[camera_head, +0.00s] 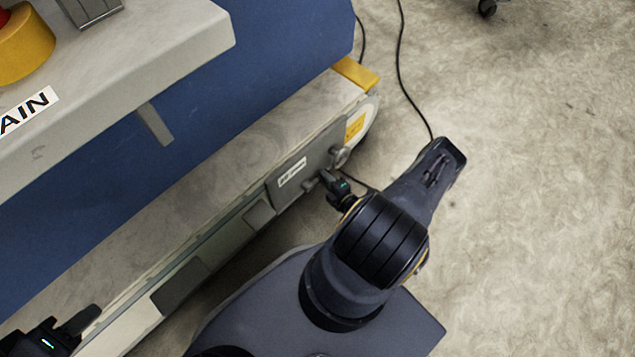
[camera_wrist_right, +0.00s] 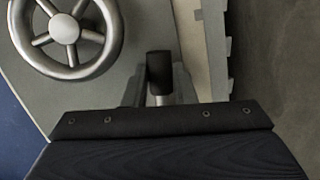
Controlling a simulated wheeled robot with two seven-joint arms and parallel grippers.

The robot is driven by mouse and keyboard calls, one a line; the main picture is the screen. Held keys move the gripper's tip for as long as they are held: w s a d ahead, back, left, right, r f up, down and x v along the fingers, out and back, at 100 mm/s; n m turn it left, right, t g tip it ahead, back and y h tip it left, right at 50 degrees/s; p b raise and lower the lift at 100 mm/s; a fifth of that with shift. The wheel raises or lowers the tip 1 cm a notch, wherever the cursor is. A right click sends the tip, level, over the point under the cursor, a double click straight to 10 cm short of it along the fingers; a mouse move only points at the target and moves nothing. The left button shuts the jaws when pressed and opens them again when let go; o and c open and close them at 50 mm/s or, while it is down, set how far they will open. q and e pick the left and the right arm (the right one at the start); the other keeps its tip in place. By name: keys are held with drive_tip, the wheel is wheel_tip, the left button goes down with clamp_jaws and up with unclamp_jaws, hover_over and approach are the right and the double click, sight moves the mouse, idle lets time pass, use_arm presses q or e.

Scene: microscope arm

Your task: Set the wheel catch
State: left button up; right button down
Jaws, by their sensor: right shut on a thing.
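A spoked metal handwheel (camera_wrist_right: 64,30) sits on a grey plate at the upper left of the right wrist view. To its right is a black-tipped catch (camera_wrist_right: 159,66) with a silver stem. My right gripper (camera_wrist_right: 161,88) is shut on this catch, with a finger on either side of the stem. In the head view my right gripper (camera_head: 328,180) is at the grey panel (camera_head: 296,176) on the machine's base, and hides the catch there. My left gripper (camera_head: 68,325) is at the bottom left corner, partly cut off, apart from the wheel and catch; its opening is unclear.
The machine's blue side (camera_head: 190,130) rises behind its pale base ledge (camera_head: 235,160). An overhanging grey top (camera_head: 140,50) carries a yellow and red button (camera_head: 25,45). A black cable (camera_head: 399,70) lies on the floor (camera_head: 530,170), which is mostly clear at right.

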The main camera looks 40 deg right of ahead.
drive_tip(key=shift+r+n+h, duration=0.3)
drive_tip(key=shift+r+n, duration=0.2)
drive_tip(key=shift+n, duration=0.2)
drive_tip(key=c, duration=1.2)
unclamp_jaws()
drive_tip(key=p+v, duration=0.2)
drive_tip(key=v, duration=0.6)
drive_tip(key=shift+f+p, duration=0.15)
drive_tip(key=shift+p, duration=0.2)
